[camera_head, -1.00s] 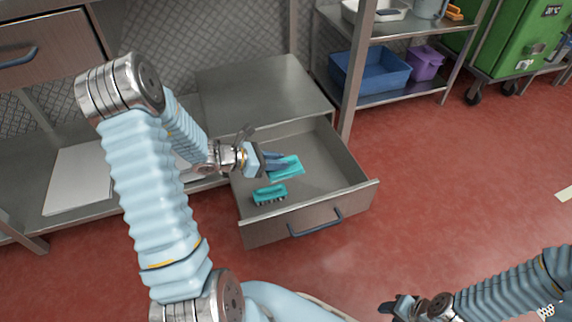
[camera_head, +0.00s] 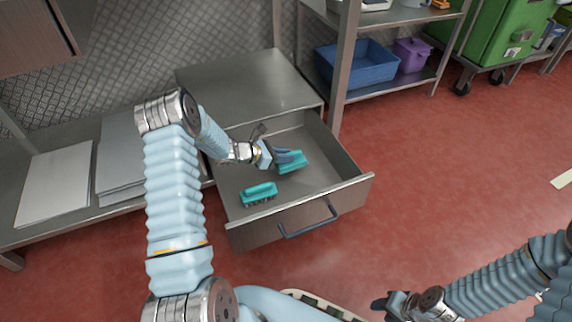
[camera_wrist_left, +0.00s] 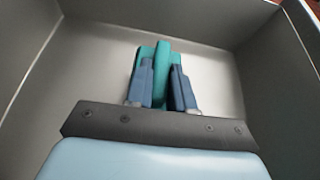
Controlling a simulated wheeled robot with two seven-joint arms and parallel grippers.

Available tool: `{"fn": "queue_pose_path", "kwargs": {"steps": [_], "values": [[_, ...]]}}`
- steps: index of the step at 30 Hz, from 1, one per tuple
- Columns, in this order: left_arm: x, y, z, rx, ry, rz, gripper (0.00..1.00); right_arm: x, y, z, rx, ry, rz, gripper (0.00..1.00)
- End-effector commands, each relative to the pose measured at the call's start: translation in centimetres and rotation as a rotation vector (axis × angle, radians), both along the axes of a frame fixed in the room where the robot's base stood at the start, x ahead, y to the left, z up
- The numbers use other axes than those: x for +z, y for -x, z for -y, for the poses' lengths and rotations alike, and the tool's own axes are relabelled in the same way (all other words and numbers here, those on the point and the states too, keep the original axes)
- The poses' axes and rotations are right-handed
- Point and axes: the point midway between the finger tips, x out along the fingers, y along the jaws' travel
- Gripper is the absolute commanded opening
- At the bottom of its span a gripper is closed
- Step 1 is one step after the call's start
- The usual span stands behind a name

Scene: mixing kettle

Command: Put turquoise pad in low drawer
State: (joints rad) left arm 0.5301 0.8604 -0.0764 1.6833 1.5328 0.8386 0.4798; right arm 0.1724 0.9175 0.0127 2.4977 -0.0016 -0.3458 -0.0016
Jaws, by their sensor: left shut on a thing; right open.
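The low drawer (camera_head: 336,196) is pulled open below the steel cabinet top. The turquoise pad (camera_head: 293,165) is inside the drawer, toward its back and right of middle. My left gripper (camera_head: 288,156) reaches down into the drawer and is shut on the pad. In the left wrist view, its two blue fingers lie either side of the pad's raised middle (camera_wrist_left: 162,60), with the drawer floor behind. I cannot tell whether the pad touches the floor. My right gripper (camera_head: 384,304) is open and empty above the red floor at the lower right.
A turquoise brush (camera_head: 259,192) with dark bristles lies in the drawer's front left. A blue bin (camera_head: 356,66) and a purple bucket (camera_head: 412,54) stand on the rack at the back right. White boards (camera_head: 56,186) lie on the low shelf at left.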

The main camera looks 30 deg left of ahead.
Motion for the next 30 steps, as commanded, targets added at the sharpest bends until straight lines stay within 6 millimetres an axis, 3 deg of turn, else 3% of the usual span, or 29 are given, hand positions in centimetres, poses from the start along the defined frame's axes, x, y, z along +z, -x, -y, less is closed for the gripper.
{"fn": "queue_pose_path", "kwargs": {"steps": [8, 13, 24, 25, 30], "values": [[-2.2, -1.7, 0.0, 0.000, -0.001, 0.001, 0.00, -0.7, 0.0, 0.0, -0.001, 0.000, 0.002, 0.43], [-4.8, -1.6, 0.0, 0.000, 0.001, -0.001, 0.00, -1.4, -0.1, 0.0, -0.002, 0.001, 0.003, 0.43], [-5.2, -1.5, 0.0, 0.000, 0.000, 0.001, 0.00, -1.8, -0.1, 0.0, -0.003, 0.002, 0.004, 0.43], [-5.1, -1.5, 0.0, 0.000, 0.000, 0.001, 0.26, -1.7, -0.1, 0.0, -0.003, 0.002, 0.004, 0.43], [-5.1, -1.5, 0.0, 0.000, -0.001, 0.001, 0.48, -1.6, -0.1, 0.0, -0.003, 0.002, 0.004, 0.43]]}}
